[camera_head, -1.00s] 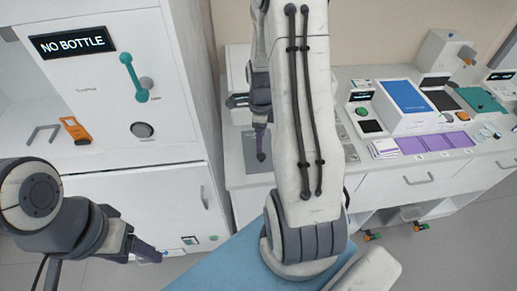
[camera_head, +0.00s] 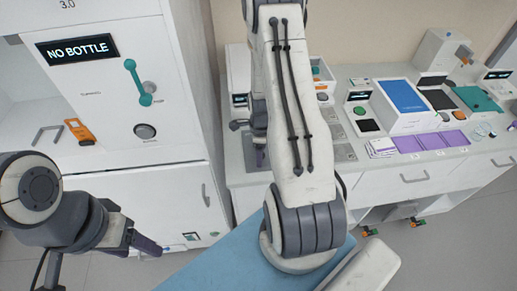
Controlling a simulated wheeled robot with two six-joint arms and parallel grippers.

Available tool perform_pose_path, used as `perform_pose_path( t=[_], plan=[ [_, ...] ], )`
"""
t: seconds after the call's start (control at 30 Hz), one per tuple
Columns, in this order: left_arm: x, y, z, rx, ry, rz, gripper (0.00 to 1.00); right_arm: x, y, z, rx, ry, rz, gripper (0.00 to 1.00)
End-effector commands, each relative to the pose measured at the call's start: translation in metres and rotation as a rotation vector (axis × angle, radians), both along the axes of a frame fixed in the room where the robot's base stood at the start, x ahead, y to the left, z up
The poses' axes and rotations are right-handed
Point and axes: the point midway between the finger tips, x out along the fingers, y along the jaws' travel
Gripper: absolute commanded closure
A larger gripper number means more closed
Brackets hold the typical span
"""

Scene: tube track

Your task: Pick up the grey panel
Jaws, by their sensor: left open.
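A grey panel (camera_head: 248,152) lies flat on the white counter, left of my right arm. Most of it is hidden behind that arm. My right gripper (camera_head: 260,157) is over the panel; only a bit of a dark purple finger shows beside the arm. Whether it touches the panel, and how its jaws stand, is hidden. My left gripper (camera_head: 139,242) is at the lower left, in front of the white cabinet. It is open, with nothing seen between its fingers, and far from the panel.
The white cabinet (camera_head: 185,185) with the "NO BOTTLE" display (camera_head: 78,50) stands at the left. On the counter at right are a blue-topped box (camera_head: 403,96), purple cards (camera_head: 432,141) and a teal item (camera_head: 478,98). Small grey plates (camera_head: 343,151) lie right of my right arm.

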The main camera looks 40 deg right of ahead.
Motion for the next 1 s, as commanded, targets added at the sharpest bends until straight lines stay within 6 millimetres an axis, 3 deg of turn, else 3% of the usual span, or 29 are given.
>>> perform_pose_path(
  t=[0.03,0.2,0.67,0.97,1.0],
  plan=[
    [0.0,0.0,0.0,0.0,0.0,0.0,0.38,0.0,0.0,0.0,0.0,0.0,0.0,0.34],
    [0.0,0.0,0.0,0.0,0.0,0.0,0.38,0.0,0.0,0.0,0.0,0.0,0.0,0.99],
    [0.0,0.0,-0.003,0.0,0.0,0.0,0.38,0.001,0.0,0.004,-0.001,-0.002,0.0,1.0],
    [0.0,0.0,-0.018,0.0,0.0,0.003,0.38,0.002,-0.001,0.035,-0.004,-0.006,0.0,1.0],
    [0.0,0.0,-0.022,0.0,0.0,0.003,0.38,-0.007,0.004,0.034,0.0,0.001,0.001,1.0]
  ],
)
